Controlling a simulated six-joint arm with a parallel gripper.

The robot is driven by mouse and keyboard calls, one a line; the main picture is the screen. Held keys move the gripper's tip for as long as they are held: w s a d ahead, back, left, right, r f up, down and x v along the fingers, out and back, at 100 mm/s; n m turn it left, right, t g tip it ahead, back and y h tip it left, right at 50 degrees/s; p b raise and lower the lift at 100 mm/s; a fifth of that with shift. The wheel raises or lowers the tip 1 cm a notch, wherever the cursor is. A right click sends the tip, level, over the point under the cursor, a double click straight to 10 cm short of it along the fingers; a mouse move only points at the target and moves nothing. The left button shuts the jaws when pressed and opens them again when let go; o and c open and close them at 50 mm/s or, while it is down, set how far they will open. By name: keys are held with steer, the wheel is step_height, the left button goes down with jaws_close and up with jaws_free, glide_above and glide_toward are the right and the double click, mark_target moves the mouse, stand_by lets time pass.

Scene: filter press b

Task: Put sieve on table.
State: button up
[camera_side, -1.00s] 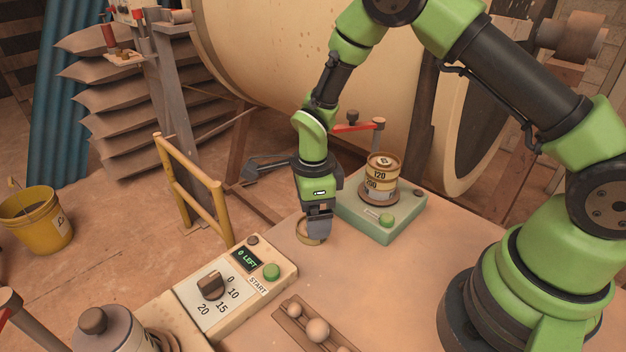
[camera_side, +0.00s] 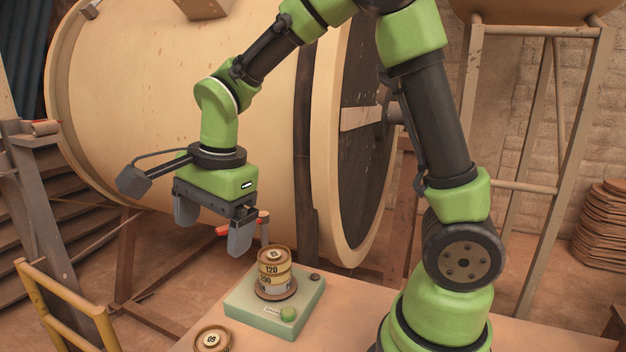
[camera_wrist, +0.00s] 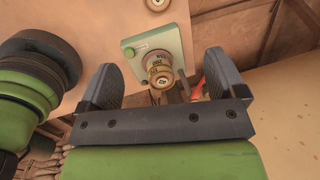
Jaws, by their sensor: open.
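My gripper (camera_side: 213,228) hangs well above the table with its two fingers wide apart and nothing between them. The fingers also show in the wrist view (camera_wrist: 164,82). A round tan sieve (camera_side: 212,340) with a dark number on top, seemingly 60, lies on the table (camera_side: 335,325) at the bottom edge of the side view. It also shows at the top of the wrist view (camera_wrist: 157,4). A stack of sieves (camera_side: 273,272), marked 120 and 200, stands upright on the pale green shaker base (camera_side: 245,310). It also appears between my fingers in the wrist view (camera_wrist: 161,72), below them and apart.
The shaker base has a green button (camera_side: 288,313). A large tan drum (camera_side: 200,95) stands close behind my gripper. A red-handled lever (camera_side: 240,228) is behind the stack. A yellow rail (camera_side: 65,305) stands at the lower left.

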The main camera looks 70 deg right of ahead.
steer(key=s+r+n+t, duration=0.2)
steer(key=s+r+n, duration=0.2)
steer(key=s+n, duration=0.3)
steer(key=s+r+n+t+y, duration=0.1)
steer(key=s+r+n+t, duration=0.2)
steer(key=s+n, duration=0.4)
steer(key=shift+s+d+r+n, duration=0.45)
steer(key=shift+s+r, duration=0.1)
steer(key=shift+r, duration=0.35)
